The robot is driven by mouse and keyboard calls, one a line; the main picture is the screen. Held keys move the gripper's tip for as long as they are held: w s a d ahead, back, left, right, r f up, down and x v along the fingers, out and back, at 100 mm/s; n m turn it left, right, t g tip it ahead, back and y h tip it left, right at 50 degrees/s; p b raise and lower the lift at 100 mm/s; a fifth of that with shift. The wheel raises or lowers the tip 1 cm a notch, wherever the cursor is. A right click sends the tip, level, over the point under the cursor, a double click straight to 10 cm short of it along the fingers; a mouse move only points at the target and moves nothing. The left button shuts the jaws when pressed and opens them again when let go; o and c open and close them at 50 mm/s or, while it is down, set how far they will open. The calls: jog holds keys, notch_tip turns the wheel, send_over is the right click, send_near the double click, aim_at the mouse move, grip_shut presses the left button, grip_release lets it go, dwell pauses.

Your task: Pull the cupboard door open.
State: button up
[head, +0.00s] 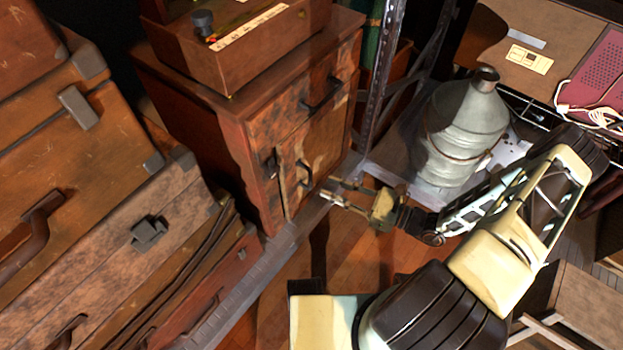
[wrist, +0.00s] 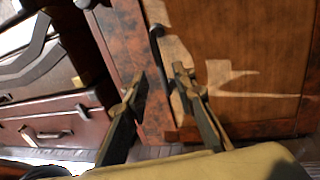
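The brown wooden cupboard (head: 185,135) stands in the upper middle of the head view. Its door (head: 322,150) looks closed, with a dark curved handle (head: 303,175) near its left edge. In the wrist view the door (wrist: 250,60) fills the upper right, and the handle (wrist: 157,45) lies just beyond my fingertips, roughly between them. My gripper (head: 329,189) is in front of the lower door, close to the handle. In the wrist view my gripper (wrist: 160,84) has its fingers apart with nothing held. I cannot tell whether a finger touches the door.
Stacked suitcases (head: 100,200) fill the left side. A drawer with a handle (head: 322,95) is above the door, and a wooden box (head: 245,45) sits on top. A metal upright (head: 383,80) and a grey jug (head: 462,130) stand to the right. Some wooden floor (head: 345,250) is clear in front.

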aim_at(311, 188)
jog(key=b+x, duration=0.1)
jog(key=x, duration=0.6)
jog(key=shift+a, duration=0.1)
grip_shut()
